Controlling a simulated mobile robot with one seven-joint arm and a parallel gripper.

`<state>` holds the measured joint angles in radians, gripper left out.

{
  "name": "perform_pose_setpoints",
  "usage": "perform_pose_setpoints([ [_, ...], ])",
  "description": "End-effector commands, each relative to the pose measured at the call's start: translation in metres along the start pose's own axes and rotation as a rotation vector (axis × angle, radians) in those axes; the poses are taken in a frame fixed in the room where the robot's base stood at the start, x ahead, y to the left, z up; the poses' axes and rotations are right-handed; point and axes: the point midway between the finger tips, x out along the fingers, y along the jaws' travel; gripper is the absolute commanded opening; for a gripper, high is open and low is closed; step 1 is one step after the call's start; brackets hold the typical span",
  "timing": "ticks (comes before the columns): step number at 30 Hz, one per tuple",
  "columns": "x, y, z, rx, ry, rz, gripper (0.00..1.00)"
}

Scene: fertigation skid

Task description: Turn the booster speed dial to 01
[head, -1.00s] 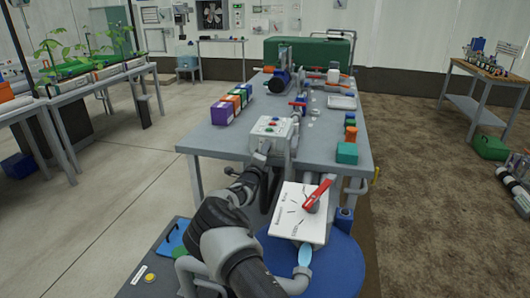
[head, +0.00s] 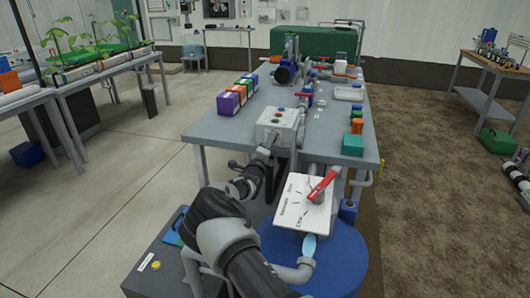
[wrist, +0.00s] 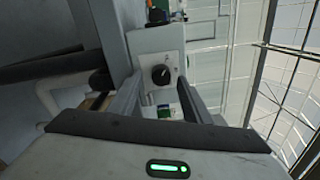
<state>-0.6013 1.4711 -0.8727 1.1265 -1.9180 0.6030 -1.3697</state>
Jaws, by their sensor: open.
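A black round dial with a pale pointer mark (wrist: 161,74) sits on a light grey panel in the wrist view; I cannot read its label or numbers. My gripper (wrist: 160,86) is open, with one finger on each side of the dial in the picture. Whether the fingertips reach the knob is not clear. In the head view a grey control box (head: 280,126) with coloured buttons stands at the table's near edge. My gripper (head: 266,150) is at its near face, and my arm hides the dial there.
A white plate with a red lever (head: 320,187) stands right of my arm, above a blue drum (head: 340,268). Coloured boxes (head: 232,100) lie on the grey table (head: 220,128) left of the control box. A teal block (head: 353,145) is at the right edge.

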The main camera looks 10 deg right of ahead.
Motion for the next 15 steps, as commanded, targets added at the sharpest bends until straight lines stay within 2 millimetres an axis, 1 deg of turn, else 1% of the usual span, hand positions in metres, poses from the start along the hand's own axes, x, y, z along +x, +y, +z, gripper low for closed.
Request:
perform_pose_setpoints([
  [1,-0.011,-0.004,0.003,-0.003,-0.001,0.001,0.45],
  [9,-0.069,-0.003,0.002,-0.002,-0.001,0.002,0.45],
  [12,-0.085,-0.002,0.002,-0.002,-0.002,0.002,0.45],
  [15,-0.095,-0.002,0.001,-0.001,-0.001,0.0,0.45],
])
